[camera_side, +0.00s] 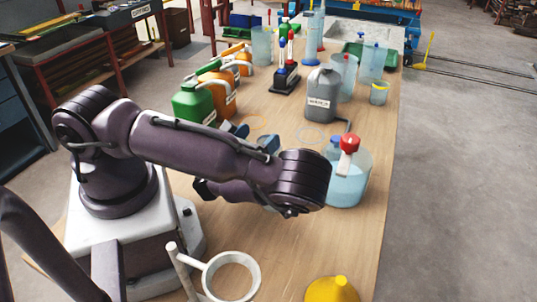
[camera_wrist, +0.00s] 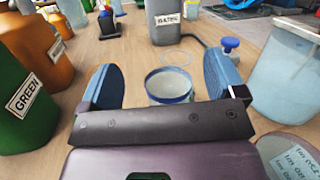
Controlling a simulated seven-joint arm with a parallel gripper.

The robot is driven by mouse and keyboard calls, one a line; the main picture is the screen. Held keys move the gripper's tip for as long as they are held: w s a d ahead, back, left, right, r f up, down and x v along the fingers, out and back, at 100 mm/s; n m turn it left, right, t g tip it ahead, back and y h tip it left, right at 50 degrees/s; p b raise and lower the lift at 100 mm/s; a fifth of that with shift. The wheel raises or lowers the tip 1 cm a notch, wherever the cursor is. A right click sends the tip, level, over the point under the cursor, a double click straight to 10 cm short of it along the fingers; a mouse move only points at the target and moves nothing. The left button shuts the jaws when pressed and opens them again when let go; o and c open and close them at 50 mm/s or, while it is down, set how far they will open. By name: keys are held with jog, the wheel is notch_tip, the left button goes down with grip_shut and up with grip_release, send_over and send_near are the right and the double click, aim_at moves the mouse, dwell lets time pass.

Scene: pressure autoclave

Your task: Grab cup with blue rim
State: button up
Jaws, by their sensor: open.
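The cup with the blue rim (camera_wrist: 168,87) stands upright in the wrist view, with its opening facing up. It is pale, almost clear, with a dark blue band at its rim. My gripper (camera_wrist: 161,76) is open, with one blue finger pad to each side of the cup. I see gaps between the pads and the cup, and the bar of my gripper hides its lower part. In the side view, my gripper (camera_side: 253,137) is low over the table, and I cannot make out the cup there. A cup with a yellow rim (camera_side: 379,93) stands farther back at the right.
A green jug (camera_side: 193,101) and orange jug (camera_side: 219,88) stand to the left. A grey jug (camera_side: 321,95) is beyond the gripper. A thin bluish ring (camera_side: 310,135) marks the table.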

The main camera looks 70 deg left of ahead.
aim_at(261, 140)
jog(key=f+m+h, duration=0.3)
jog(key=shift+s+d+f+h, duration=0.15)
jog(key=shift+s+h, duration=0.1)
jog(key=shift+h, duration=0.15)
jog(key=shift+x, duration=2.45)
jog(key=shift+f, duration=0.1)
jog(key=c, duration=1)
